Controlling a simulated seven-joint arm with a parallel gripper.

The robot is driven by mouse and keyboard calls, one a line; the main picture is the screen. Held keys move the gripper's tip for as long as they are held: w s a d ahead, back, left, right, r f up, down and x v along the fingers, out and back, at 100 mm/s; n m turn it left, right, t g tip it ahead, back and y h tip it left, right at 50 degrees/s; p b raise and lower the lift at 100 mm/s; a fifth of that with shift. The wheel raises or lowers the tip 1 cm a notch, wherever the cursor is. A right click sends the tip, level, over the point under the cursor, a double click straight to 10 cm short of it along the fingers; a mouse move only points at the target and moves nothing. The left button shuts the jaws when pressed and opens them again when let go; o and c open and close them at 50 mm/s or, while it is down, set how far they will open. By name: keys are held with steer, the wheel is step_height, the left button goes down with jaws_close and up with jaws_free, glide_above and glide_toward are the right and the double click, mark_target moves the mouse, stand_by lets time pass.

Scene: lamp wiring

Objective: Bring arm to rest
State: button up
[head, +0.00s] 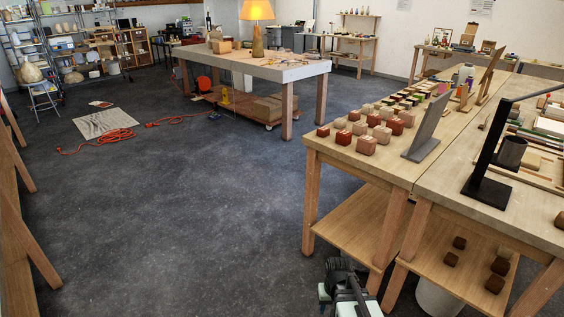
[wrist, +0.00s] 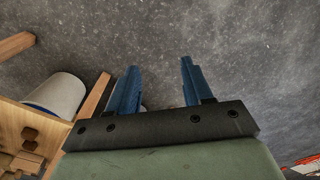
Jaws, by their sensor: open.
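My gripper (wrist: 157,88) shows in the wrist view with its two blue fingers spread apart and nothing between them. Grey floor lies beyond the fingertips. In the head view, part of my arm shows at the bottom edge, in front of the near wooden table; the fingers cannot be made out there. The lit lamp (head: 257,14) with a yellow shade stands on the far worktable (head: 290,72), well away from my arm.
The near wooden table (head: 345,158) with several small blocks (head: 367,146) stands close on the right. A white bin (wrist: 58,94) shows left of my gripper. An orange cord (head: 100,139) lies on the far floor. Open floor (head: 190,210) is at centre left.

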steer(key=s+f+g, duration=0.2)
steer(key=s+f, duration=0.5)
steer(key=s, duration=0.3)
steer(key=s+f+g, duration=0.2)
steer(key=s+f, duration=0.4)
steer(key=s, duration=0.4)
steer(key=s+d+f+g, duration=0.1)
steer(key=s+f+g, duration=0.2)
steer(key=s+f, duration=0.4)
steer(key=s, duration=0.3)
steer(key=shift+s+f, duration=0.35)
steer(key=shift+s, duration=0.05)
